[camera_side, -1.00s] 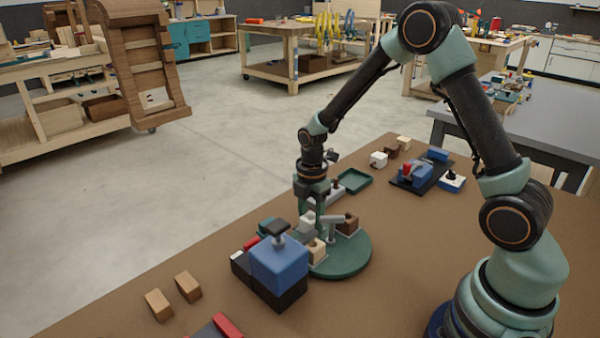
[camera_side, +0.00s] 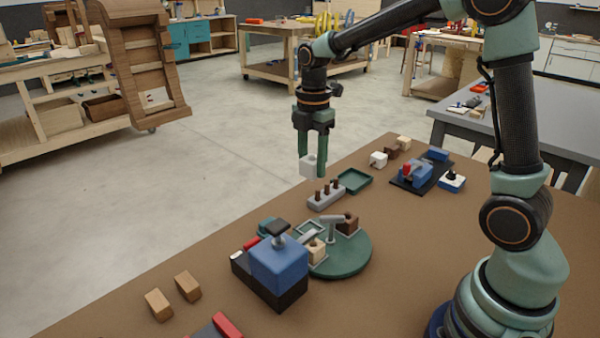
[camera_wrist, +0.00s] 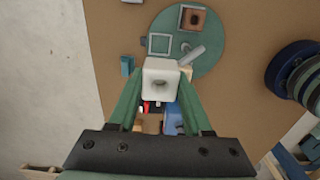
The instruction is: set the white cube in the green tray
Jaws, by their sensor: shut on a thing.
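My gripper (camera_side: 313,165) is shut on the white cube (camera_side: 308,167) and holds it raised above the table. In the wrist view the cube (camera_wrist: 160,79) sits between the two green fingers, with a dark hollow in its face. The green tray (camera_side: 354,181) lies flat on the table, to the right of and lower than the cube in the side view, and looks empty. A second white cube (camera_side: 378,159) stands on the table behind the tray.
A green turntable (camera_side: 346,262) carries an empty square frame, a cream block and a brown block (camera_side: 347,223). A grey peg block (camera_side: 326,195) stands beside the tray. A blue machine (camera_side: 278,264) and two wooden blocks (camera_side: 187,287) are in front. Blue parts (camera_side: 417,176) sit behind right.

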